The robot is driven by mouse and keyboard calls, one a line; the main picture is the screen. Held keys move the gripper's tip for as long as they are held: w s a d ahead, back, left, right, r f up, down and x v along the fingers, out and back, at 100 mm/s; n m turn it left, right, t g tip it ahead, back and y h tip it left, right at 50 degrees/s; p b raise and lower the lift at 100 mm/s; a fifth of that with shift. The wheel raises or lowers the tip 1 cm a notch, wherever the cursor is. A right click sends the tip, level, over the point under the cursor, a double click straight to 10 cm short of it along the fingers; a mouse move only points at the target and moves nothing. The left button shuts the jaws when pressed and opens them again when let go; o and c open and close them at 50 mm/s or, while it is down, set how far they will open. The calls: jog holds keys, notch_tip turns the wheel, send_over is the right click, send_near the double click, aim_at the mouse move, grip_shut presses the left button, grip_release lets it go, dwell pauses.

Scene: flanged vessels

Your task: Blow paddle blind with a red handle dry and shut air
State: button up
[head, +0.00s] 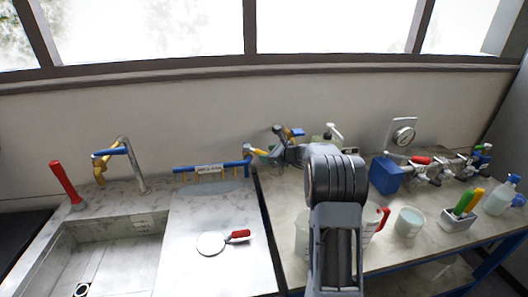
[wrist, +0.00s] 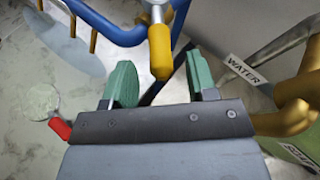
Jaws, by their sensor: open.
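The paddle blind (head: 211,244), a pale round disc with a red handle (head: 239,236), lies flat on the drainboard left of my gripper. It also shows at the left of the wrist view (wrist: 43,101). A blue pipe (head: 208,168) with several yellow nozzles stands behind it. At the pipe's right end is a grey fitting with a yellow lever (wrist: 160,52). My gripper (wrist: 160,82), with green fingers, is open. The lever's tip shows between the fingers in the wrist view; I cannot tell whether they touch it. I cannot tell whether air flows.
A sink (head: 90,262) with a blue-levered tap and a red post (head: 66,185) is at left. A brass pipe (wrist: 285,115) and a WATER label (wrist: 245,70) are right of my fingers. A beaker (head: 409,222) and a valve assembly with a gauge (head: 403,136) are farther right.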

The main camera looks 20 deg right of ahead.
aim_at(263, 152)
jog(key=shift+p+x, duration=0.3)
jog(key=shift+x, duration=1.4)
jog(key=shift+s, duration=0.1)
grip_shut()
